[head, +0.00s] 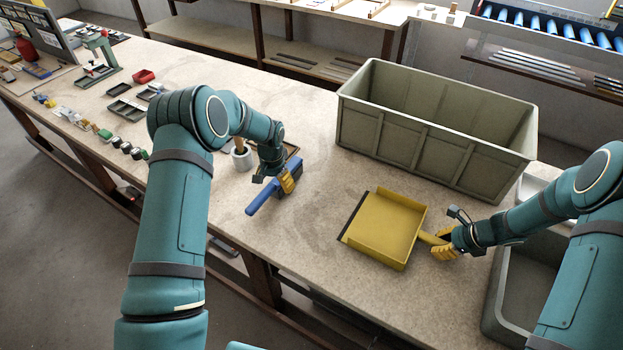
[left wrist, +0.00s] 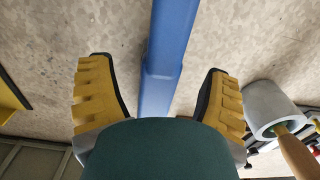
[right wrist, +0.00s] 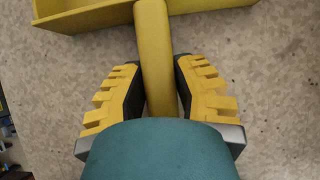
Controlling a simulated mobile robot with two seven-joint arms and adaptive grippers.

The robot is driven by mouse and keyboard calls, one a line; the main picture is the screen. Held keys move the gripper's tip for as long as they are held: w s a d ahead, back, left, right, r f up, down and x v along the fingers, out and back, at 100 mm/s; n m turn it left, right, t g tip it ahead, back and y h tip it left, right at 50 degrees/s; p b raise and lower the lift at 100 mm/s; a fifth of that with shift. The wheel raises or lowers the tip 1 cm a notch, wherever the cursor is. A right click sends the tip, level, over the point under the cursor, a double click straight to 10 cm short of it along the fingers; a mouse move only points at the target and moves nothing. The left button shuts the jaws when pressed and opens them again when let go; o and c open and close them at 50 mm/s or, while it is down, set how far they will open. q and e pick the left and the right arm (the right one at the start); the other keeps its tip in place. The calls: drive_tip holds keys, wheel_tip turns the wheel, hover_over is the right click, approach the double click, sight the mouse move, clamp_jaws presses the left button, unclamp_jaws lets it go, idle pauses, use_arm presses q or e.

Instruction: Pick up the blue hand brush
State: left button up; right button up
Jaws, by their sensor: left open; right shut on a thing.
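The blue hand brush (head: 265,199) lies on the worktable near its front edge. My left gripper (head: 287,182) is over it with its yellow fingers spread. In the left wrist view the blue brush (left wrist: 168,50) runs between the two open fingers (left wrist: 160,95), with a gap on each side. My right gripper (head: 446,246) is shut on the handle of a yellow dustpan (head: 385,228). In the right wrist view the dustpan handle (right wrist: 155,50) passes between the fingers (right wrist: 155,95). The far part of the brush is partly hidden by my left gripper.
A large grey-green crate (head: 435,125) stands behind the dustpan. A grey cup (head: 241,158) with a wooden-handled tool stands behind my left gripper and shows in the left wrist view (left wrist: 272,110). A grey bin (head: 520,290) is at the right. Small parts and trays crowd the far left.

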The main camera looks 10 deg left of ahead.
sight(275, 183)
use_arm(q)
wheel_tip(275, 183, down, 2)
drive_tip(key=shift+f, duration=0.1)
clamp_jaws()
wheel_tip(275, 183, up, 10)
drive_tip(key=shift+r, duration=0.15)
idle(0.6)
